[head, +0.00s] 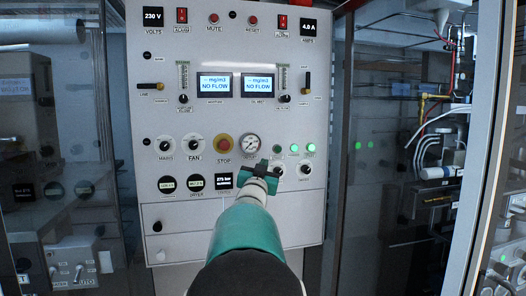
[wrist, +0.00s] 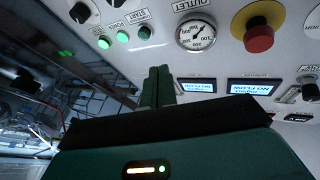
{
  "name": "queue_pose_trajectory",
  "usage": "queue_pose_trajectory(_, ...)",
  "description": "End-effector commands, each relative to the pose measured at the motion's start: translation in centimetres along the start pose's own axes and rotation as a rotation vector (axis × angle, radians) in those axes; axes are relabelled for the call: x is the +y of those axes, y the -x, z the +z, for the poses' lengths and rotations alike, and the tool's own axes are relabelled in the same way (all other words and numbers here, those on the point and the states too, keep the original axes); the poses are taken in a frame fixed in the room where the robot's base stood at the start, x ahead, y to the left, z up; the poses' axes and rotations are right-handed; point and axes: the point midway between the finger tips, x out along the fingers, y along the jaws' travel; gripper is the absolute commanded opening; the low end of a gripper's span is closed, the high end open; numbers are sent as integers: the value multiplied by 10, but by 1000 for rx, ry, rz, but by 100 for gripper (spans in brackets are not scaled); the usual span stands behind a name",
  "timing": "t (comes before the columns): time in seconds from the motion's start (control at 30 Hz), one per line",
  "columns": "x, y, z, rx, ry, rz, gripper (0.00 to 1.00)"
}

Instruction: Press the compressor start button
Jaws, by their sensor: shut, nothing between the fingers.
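A row of small round green-lit elements sits right of the pressure gauge on the white panel. In the wrist view, a label reading START is by the one nearest the gauge, the start button (wrist: 145,32); in the head view it glows dimly (head: 278,149). My gripper (head: 262,167) is in front of the panel, below the gauge and lower left of the button. In the wrist view, its green fingers (wrist: 158,72) are together and empty, with the button beyond their tips. They look apart from it, but the exact gap is unclear.
The red STOP button (head: 223,146) and pressure gauge (head: 250,146) are left of the start button. Two more green lights (head: 294,148) (head: 311,148) are to its right, with black knobs (head: 305,169) below. Glass-fronted cabinets flank the white panel (head: 180,60).

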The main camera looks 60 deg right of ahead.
Motion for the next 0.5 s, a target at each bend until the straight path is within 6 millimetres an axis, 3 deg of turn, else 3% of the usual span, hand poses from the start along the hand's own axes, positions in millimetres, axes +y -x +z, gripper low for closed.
queue_pose_trajectory(0.03,23,-13,-3,55,20,47,0)
queue_pose_trajectory(0.1,46,-24,-10,122,39,95,0)
queue_pose_trajectory(0.2,66,-31,-17,184,58,137,0)
queue_pose_trajectory(0.5,73,-33,-21,209,65,152,0)
